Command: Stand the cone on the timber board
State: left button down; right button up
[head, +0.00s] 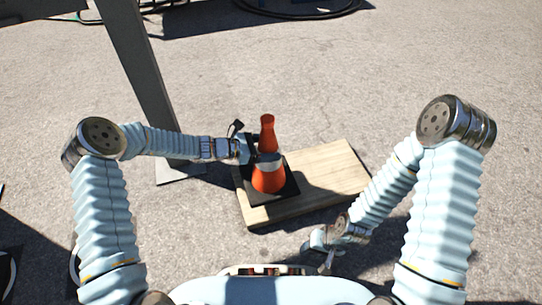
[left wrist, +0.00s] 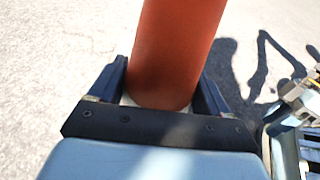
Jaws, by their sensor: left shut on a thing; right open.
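The orange cone (head: 267,180) with a pale band and a dark square base is upright at the left part of the timber board (head: 325,172). I cannot tell for sure whether its base rests on the board or is just above it. My left gripper (head: 256,156) is shut on the cone from the left, around its middle. In the left wrist view the cone (left wrist: 175,55) stands between the two fingers (left wrist: 158,88). My right gripper (head: 325,257) is open and empty, low in front of the board.
A grey metal post (head: 140,75) with a foot plate (head: 180,173) stands left of the board. A dark round object (head: 300,7) lies at the top of the head view. The right part of the board is bare, and the paved ground beyond is clear.

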pick_arm(q)
jog(key=shift+w+d+f+b, duration=0.15)
jog(key=shift+w+f, duration=0.1)
jog(key=shift+f, duration=0.6)
jog(key=shift+w+d+f+b, duration=0.2)
jog(key=shift+w+f, duration=0.1)
jog(key=shift+f, duration=0.5)
jog(key=shift+w+d+f+b, duration=0.15)
jog(key=shift+w+f, duration=0.1)
jog(key=shift+f, duration=0.6)
jog(key=shift+f, duration=0.15)
grip_release()
jog(key=shift+a, duration=0.1)
